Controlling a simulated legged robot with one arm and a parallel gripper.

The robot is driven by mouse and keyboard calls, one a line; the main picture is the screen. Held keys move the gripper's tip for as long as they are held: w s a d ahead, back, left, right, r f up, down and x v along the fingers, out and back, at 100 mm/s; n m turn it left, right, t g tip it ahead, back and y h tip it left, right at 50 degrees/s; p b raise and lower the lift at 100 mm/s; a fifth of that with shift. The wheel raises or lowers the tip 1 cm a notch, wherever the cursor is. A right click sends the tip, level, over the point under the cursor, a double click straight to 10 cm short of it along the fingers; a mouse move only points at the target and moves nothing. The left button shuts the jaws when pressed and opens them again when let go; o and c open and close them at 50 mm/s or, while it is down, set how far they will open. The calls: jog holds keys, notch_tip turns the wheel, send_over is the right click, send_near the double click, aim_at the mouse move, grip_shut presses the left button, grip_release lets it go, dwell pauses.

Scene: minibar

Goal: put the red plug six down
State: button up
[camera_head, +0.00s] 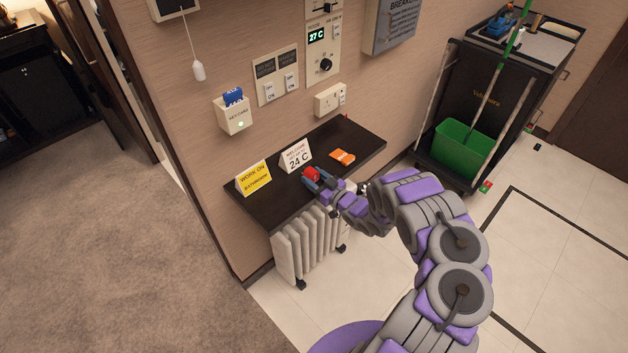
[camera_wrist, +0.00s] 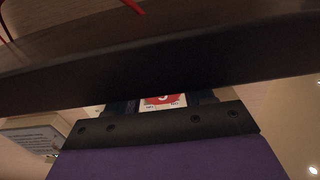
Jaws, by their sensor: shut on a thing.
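The red plug (camera_head: 311,174) shows in the head view at the front edge of the dark shelf (camera_head: 347,133), between the jaws of my gripper (camera_head: 314,180). My gripper is shut on it. In the wrist view a red and white part of the plug (camera_wrist: 162,102) shows between my fingers, partly hidden by them and by the dark shelf edge (camera_wrist: 150,70). I cannot tell whether the plug touches the shelf.
A yellow sign (camera_head: 254,178), a white "24 C" card (camera_head: 296,155) and an orange packet (camera_head: 342,157) are on the shelf. A wall socket (camera_head: 328,100) is above it. A white radiator (camera_head: 305,247) stands below. A cart (camera_head: 490,90) with a green bin (camera_head: 465,146) stands right.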

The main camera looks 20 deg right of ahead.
jog(key=o, duration=0.9)
jog(key=shift+f, duration=0.1)
jog(key=o, duration=0.5)
